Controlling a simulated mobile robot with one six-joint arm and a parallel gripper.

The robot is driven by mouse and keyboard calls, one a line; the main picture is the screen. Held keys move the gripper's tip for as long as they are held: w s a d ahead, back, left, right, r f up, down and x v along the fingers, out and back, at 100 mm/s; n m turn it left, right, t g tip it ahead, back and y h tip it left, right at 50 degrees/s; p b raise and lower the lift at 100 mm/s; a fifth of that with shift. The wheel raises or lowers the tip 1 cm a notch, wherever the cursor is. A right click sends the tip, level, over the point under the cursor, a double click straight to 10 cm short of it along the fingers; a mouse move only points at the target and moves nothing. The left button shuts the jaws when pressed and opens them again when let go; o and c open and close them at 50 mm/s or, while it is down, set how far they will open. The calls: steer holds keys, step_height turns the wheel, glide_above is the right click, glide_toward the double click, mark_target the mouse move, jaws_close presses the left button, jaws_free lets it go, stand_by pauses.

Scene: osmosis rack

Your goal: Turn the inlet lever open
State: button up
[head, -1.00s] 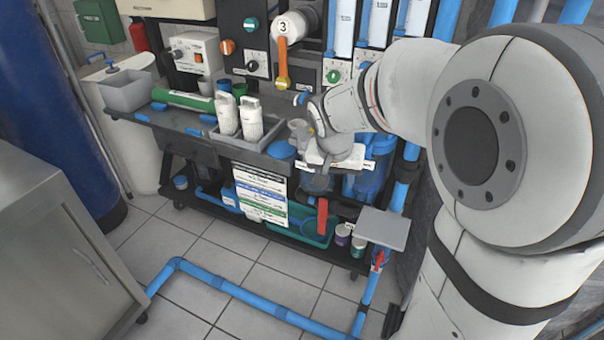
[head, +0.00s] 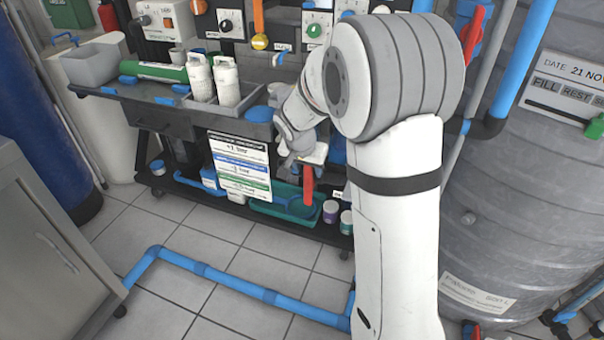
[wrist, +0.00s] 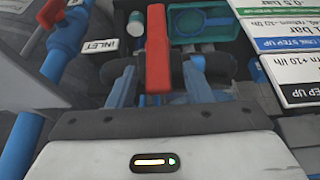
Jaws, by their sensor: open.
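A long red lever (wrist: 157,48) stands in the wrist view beside a white tag reading INLET (wrist: 103,45). My gripper (wrist: 160,74) is open, with one dark finger on each side of the lever's near end. I cannot tell whether either finger touches it. In the head view the red lever (head: 308,186) hangs upright just below my gripper (head: 306,158), at the front of the rack. My wrist hides the lever's upper end there, and the valve body behind it is not clear.
A blue pipe with another red handle (wrist: 50,13) is at the wrist view's left. A sign board (head: 240,163) hangs left of the lever. A green tray (head: 285,206) and small jars (head: 331,212) sit on the low shelf.

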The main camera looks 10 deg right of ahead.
steer(key=shift+w+d+f, duration=0.15)
steer(key=shift+w+f, duration=0.05)
steer(key=shift+f, duration=0.25)
steer(key=shift+c, duration=0.2)
jaws_close()
